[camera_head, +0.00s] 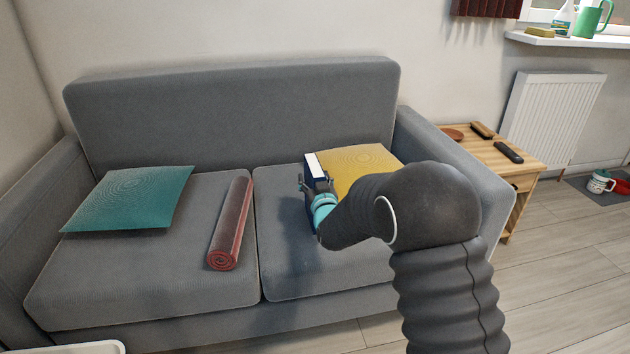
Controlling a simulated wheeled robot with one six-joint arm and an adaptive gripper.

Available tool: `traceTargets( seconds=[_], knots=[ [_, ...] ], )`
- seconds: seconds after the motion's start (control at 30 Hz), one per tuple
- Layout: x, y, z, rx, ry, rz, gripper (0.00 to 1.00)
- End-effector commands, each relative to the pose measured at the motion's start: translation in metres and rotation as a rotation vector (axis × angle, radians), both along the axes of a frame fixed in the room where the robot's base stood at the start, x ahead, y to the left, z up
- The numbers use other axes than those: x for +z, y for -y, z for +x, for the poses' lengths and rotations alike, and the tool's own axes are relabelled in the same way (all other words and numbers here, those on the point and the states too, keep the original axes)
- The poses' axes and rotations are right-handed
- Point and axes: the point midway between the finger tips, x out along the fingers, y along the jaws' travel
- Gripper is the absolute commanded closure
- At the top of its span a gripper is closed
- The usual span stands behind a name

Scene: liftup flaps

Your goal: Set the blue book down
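The blue book (310,162) shows as a dark blue cover with a white page edge, over the sofa's right seat cushion and just left of the yellow pillow. My gripper (316,184) is at the book's near side, its fingers around the book's lower part. The gripper appears shut on the book, which is held upright. My arm hides part of the gripper and the right cushion. I cannot tell whether the book's lower edge touches the cushion.
The grey sofa (230,110) holds a teal pillow (130,197), a rolled red mat (232,225) and a yellow pillow (355,165). A wooden side table (522,158) with a remote (508,152) stands right of the armrest. Bare cushion lies between mat and book.

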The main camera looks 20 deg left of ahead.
Motion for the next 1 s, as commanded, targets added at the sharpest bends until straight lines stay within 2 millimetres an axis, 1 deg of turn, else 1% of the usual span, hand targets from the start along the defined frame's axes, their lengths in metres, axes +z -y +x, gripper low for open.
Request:
traceTargets(
  seconds=[0.3,0.37,0.47,0.8,1.0],
  knots=[
    [0.004,0.001,0.000,-0.001,-0.001,-0.001,0.40],
    [0.002,0.004,-0.006,0.000,0.000,0.000,0.40],
    [0.002,0.012,-0.019,0.000,-0.001,-0.001,0.40],
    [0.002,0.046,-0.076,0.000,-0.001,-0.001,0.40],
    [0.002,0.059,-0.096,0.000,-0.001,-0.001,0.40]
  ],
)
